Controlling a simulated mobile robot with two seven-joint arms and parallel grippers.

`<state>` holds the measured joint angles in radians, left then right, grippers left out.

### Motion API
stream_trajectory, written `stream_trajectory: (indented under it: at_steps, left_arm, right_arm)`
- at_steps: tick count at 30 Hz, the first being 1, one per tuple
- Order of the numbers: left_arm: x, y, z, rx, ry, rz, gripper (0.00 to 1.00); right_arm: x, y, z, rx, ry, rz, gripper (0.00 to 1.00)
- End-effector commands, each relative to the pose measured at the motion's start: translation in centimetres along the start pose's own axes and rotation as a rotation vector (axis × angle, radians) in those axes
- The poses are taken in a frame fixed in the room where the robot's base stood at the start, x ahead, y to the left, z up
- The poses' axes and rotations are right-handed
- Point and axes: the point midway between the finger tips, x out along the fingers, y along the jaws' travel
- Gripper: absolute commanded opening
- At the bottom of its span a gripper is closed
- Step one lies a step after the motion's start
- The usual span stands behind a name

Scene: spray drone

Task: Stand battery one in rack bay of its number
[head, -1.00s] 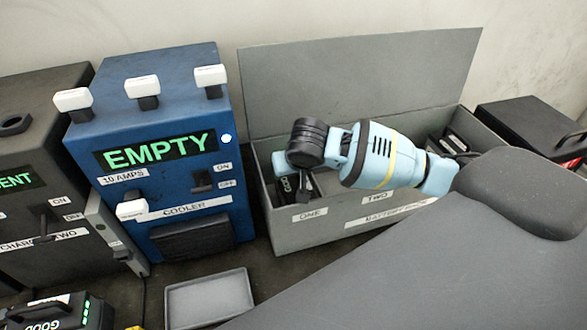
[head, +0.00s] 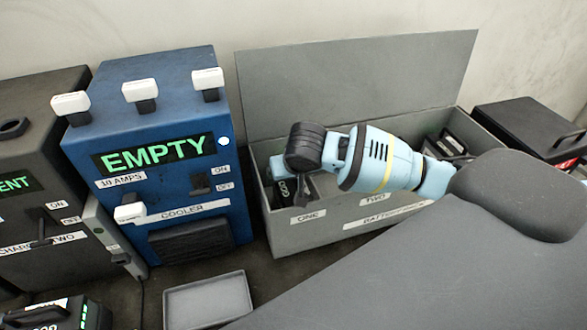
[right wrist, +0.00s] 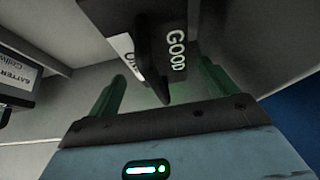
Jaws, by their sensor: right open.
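The grey battery rack (head: 340,232) stands open, with ONE and TWO labels on its front. Battery one (head: 286,190) is upright in the bay behind the ONE label. Its dark body shows part of the word GOOD in the head view. My right gripper (head: 301,191) is over that bay, pointing down, and partly hides the battery. In the right wrist view, the battery's GOOD face (right wrist: 175,45) and black handle lie between and beyond the open green fingers of my right gripper (right wrist: 160,92). My left gripper is not in view.
The blue cooler (head: 185,235) reading EMPTY stands left of the rack, with a dark charger (head: 30,215) beyond it. A small grey tray (head: 208,300) lies in front. Another battery (head: 60,314) is at the lower left. A black case (head: 525,125) stands right of the rack.

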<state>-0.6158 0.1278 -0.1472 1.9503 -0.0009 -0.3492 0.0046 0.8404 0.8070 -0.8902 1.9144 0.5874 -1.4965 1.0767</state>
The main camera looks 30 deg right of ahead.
Motion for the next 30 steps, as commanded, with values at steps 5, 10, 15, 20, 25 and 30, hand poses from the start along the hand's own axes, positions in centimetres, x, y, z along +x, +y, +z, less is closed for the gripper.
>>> stream_trajectory:
  at_steps: [5, 10, 15, 20, 25, 30]
  left_arm:
    - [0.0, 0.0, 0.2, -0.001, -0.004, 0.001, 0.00]
    - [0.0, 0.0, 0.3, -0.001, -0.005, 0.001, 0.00]
    - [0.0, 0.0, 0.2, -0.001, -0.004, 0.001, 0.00]
    - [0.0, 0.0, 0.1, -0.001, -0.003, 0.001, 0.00]
    - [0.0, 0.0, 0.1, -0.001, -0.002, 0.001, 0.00]
    - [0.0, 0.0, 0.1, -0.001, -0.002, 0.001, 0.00]
  right_arm:
    - [-2.1, 0.0, -0.5, -0.001, 0.002, -0.002, 0.85]
    - [-5.7, -0.1, -0.5, -0.001, 0.003, -0.003, 0.85]
    - [-9.1, -0.1, -0.6, -0.001, 0.004, -0.003, 0.85]
    - [-11.4, -0.1, -0.5, 0.000, 0.003, -0.002, 0.85]
    - [-12.6, 0.0, -0.5, 0.000, 0.001, -0.001, 0.85]
    - [-12.8, 0.0, -0.5, 0.000, 0.000, 0.000, 0.85]
